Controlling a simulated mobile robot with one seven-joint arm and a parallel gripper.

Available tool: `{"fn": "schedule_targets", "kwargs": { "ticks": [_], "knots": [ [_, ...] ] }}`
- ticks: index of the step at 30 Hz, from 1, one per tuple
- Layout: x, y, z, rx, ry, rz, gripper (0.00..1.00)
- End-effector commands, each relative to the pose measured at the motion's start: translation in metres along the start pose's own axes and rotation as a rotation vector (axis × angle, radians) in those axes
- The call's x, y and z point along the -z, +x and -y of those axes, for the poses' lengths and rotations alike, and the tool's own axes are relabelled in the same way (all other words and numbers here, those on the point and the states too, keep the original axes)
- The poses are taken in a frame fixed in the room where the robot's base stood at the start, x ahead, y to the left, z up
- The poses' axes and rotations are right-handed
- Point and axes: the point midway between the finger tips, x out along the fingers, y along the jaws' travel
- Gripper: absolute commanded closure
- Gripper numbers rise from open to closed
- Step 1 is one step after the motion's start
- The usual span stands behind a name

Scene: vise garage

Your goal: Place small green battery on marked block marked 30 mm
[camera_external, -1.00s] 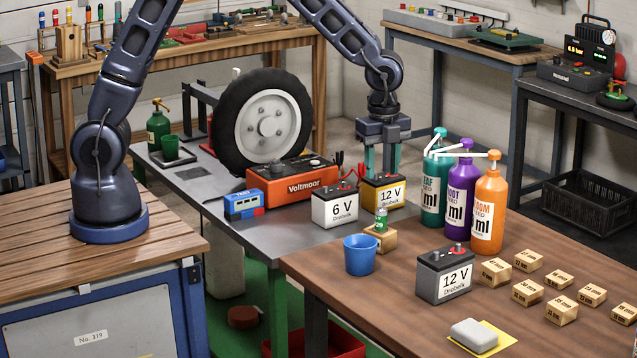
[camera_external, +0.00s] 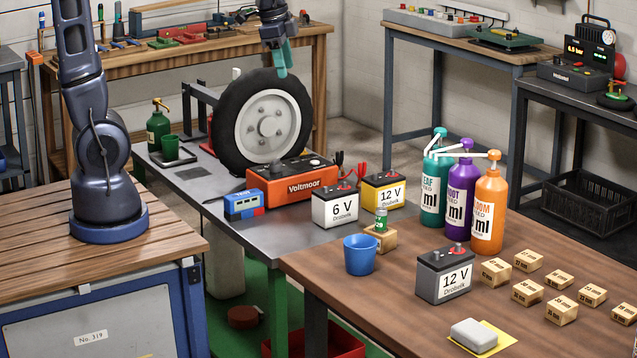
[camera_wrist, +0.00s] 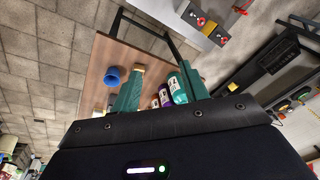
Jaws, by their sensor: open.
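A small green battery (camera_external: 381,222) stands upright on a wooden block (camera_external: 380,238) at the back left of the brown table, beside the blue cup. Several more wooden blocks with printed mm labels lie at the right of that table, one of them near the middle of the group (camera_external: 527,291). The labels are too small for me to tell surely which reads 30 mm. My gripper (camera_external: 282,60) is raised above the wheel, far from the green battery. In the wrist view its teal fingers (camera_wrist: 162,90) are apart with nothing held between them.
A white-grey piece (camera_external: 474,334) lies on a yellow sheet. The grey bench holds a 6 V battery (camera_external: 336,207), a yellow 12 V battery (camera_external: 384,192) and an orange charger (camera_external: 291,182).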

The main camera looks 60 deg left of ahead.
Motion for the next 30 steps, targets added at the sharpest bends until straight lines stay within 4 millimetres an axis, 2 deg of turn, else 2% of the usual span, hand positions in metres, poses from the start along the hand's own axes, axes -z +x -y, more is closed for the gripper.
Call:
{"fn": "schedule_targets", "kwargs": {
  "ticks": [1, 9, 18, 24, 30],
  "knots": [
    [-0.015, -0.01, 0.002, 0.011, -0.05, -0.012, 0.55],
    [-0.089, -0.045, 0.0, 0.052, -0.333, -0.062, 0.55],
    [-0.163, -0.067, -0.018, 0.083, -0.635, -0.129, 0.55],
    [-0.193, -0.071, -0.029, 0.09, -0.765, -0.16, 0.55],
    [-0.201, -0.071, -0.033, 0.092, -0.804, -0.169, 0.55]
  ]
}}
